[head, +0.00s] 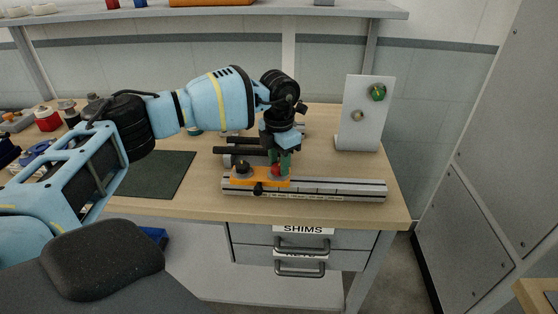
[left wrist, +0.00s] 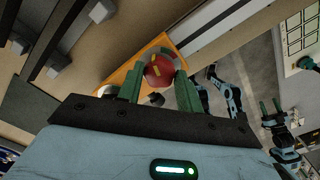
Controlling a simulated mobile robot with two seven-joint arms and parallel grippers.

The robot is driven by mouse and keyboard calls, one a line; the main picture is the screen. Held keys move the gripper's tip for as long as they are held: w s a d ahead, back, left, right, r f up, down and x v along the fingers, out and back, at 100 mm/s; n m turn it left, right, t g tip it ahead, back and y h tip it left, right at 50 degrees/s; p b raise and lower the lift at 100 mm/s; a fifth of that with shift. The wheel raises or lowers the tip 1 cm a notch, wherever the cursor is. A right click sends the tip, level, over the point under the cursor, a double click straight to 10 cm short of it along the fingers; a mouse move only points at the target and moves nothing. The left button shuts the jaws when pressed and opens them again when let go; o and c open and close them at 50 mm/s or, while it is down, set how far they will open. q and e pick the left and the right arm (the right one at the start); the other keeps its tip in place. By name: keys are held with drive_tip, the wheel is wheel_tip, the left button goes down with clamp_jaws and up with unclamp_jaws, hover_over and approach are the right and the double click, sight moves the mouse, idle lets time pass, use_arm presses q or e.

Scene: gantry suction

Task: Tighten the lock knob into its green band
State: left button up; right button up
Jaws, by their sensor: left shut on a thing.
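The lock knob, a red round knob (left wrist: 159,70) with a yellow mark, sits on the orange carriage (left wrist: 128,76) in the left wrist view. It also shows in the head view (head: 276,170), low on the carriage (head: 262,181). My left gripper (head: 281,160) points down over it, its green fingers on either side. In the left wrist view the fingers (left wrist: 160,88) flank the knob, shut on it.
The carriage rides on a metal rail (head: 340,188) along the bench's front edge. A white upright plate (head: 364,115) with a green dial (head: 378,92) stands at the back right. A dark mat (head: 160,174) lies left of the rail. A shelf (head: 220,14) runs above.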

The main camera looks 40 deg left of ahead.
use_arm(q)
drive_tip(key=shift+r+m, duration=0.15)
drive_tip(key=shift+m, duration=0.55)
drive_tip(key=shift+m+p, duration=0.5)
drive_tip(key=shift+m, duration=1.1)
use_arm(e)
drive_tip(key=shift+w+r, duration=0.25)
drive_tip(key=shift+r, duration=0.45)
use_arm(q)
drive_tip(key=shift+m, duration=0.3)
use_arm(e)
drive_tip(key=shift+d, duration=0.1)
use_arm(q)
drive_tip(key=o, duration=0.9)
drive_tip(key=shift+o, duration=0.4)
use_arm(e)
drive_tip(key=shift+w+r, duration=0.15)
drive_tip(key=shift+w, duration=0.05)
